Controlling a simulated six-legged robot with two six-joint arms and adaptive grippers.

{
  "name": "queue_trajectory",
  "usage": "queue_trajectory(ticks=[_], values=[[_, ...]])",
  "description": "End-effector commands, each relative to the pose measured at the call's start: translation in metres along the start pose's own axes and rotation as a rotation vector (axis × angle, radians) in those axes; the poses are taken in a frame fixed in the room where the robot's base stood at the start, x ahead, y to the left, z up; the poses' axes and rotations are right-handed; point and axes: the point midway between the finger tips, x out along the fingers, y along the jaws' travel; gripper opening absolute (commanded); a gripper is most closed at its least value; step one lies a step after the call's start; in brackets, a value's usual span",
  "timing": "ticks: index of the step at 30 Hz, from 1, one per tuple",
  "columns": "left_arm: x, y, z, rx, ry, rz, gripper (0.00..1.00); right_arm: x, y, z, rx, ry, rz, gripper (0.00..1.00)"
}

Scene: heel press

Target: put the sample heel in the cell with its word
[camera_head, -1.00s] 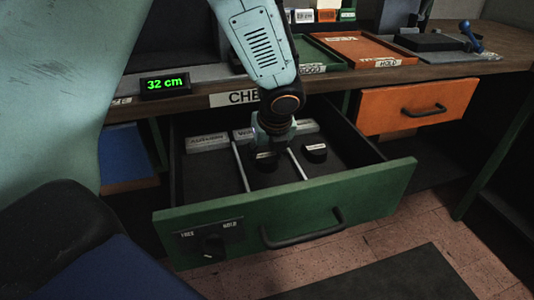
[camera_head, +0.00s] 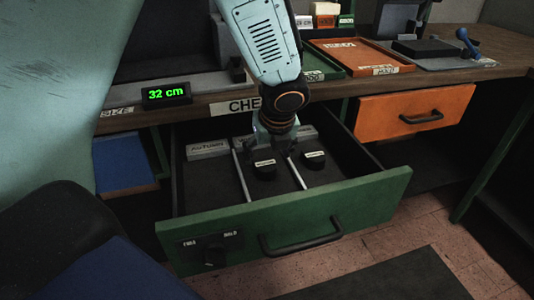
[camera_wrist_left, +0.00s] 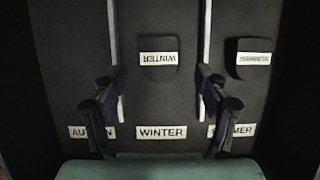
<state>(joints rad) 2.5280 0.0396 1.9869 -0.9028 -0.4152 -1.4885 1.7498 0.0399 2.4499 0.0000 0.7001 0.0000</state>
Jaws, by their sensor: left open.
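A dark heel (camera_head: 264,172) lies in the middle cell of the open green drawer (camera_head: 290,226). In the left wrist view this heel (camera_wrist_left: 159,74) has a white tag reading WINTER upside down, and the middle cell label (camera_wrist_left: 161,132) also reads WINTER. A second dark heel (camera_head: 314,163) lies in the right cell; its tag is too blurred to read. The left cell label (camera_head: 208,149) reads AUTUMN; the right one, partly hidden by a finger, ends in MER. My left gripper (camera_head: 274,150) is open and empty above the middle cell, apart from the heel. My right gripper is out of view.
White dividers (camera_head: 241,177) separate the cells. A green tray and an orange tray (camera_head: 352,53) stand on the worktop. An orange drawer (camera_head: 416,110) sticks out at right. A display (camera_head: 166,94) reads 32 cm. The left cell looks empty.

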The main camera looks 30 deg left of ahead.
Motion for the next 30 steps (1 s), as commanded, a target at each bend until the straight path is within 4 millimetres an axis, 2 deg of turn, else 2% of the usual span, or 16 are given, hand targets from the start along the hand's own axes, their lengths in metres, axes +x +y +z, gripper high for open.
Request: queue_trajectory(ticks=[1, 6, 15, 21, 30], values=[[-0.013, 0.000, 0.002, 0.000, -0.001, 0.000, 0.74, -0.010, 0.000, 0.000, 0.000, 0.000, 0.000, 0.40], [-0.041, 0.000, 0.002, 0.000, -0.001, 0.000, 0.74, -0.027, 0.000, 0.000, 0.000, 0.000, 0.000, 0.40], [-0.076, 0.000, 0.001, 0.000, -0.001, 0.000, 0.74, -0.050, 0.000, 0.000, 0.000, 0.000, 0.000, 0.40], [-0.083, 0.000, 0.000, 0.000, 0.000, 0.001, 0.74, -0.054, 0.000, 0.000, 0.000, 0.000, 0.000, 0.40], [-0.082, 0.000, 0.000, 0.000, 0.001, 0.000, 0.74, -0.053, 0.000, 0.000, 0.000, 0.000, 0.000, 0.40]])
